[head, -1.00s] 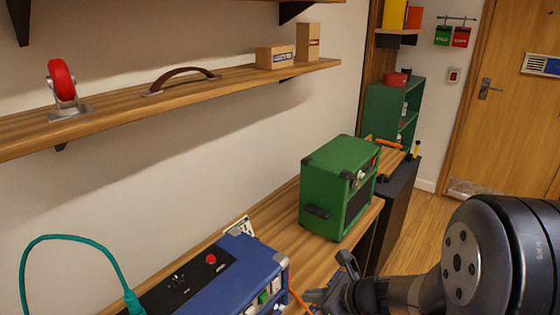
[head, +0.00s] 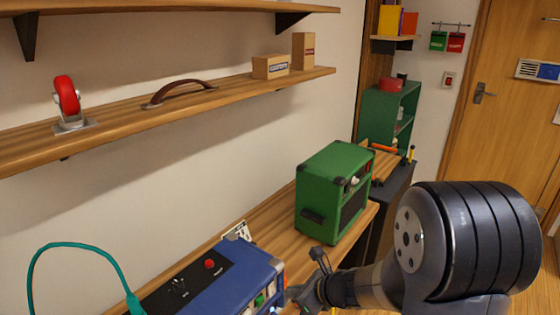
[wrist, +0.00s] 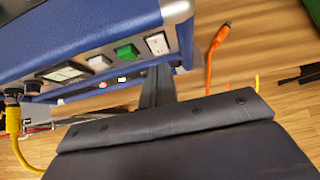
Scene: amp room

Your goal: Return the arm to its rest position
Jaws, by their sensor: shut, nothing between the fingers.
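My arm reaches in from the lower right of the head view, over the bench's front edge. My gripper (head: 292,296) is at the front right corner of the blue amp (head: 215,280), partly cut off by the lower frame edge. In the wrist view my gripper (wrist: 157,88) is shut and empty, its narrow fingers close to the blue amp's (wrist: 90,38) front panel with its switches and sockets. I cannot tell whether the fingers touch the amp.
A green amp (head: 330,192) stands further back on the wooden bench (head: 275,230). A teal cable (head: 75,246) loops at the left. An orange cable (wrist: 213,62) hangs beside the gripper, and a yellow one (wrist: 14,125) plugs in at left. A wall shelf (head: 215,98) runs above.

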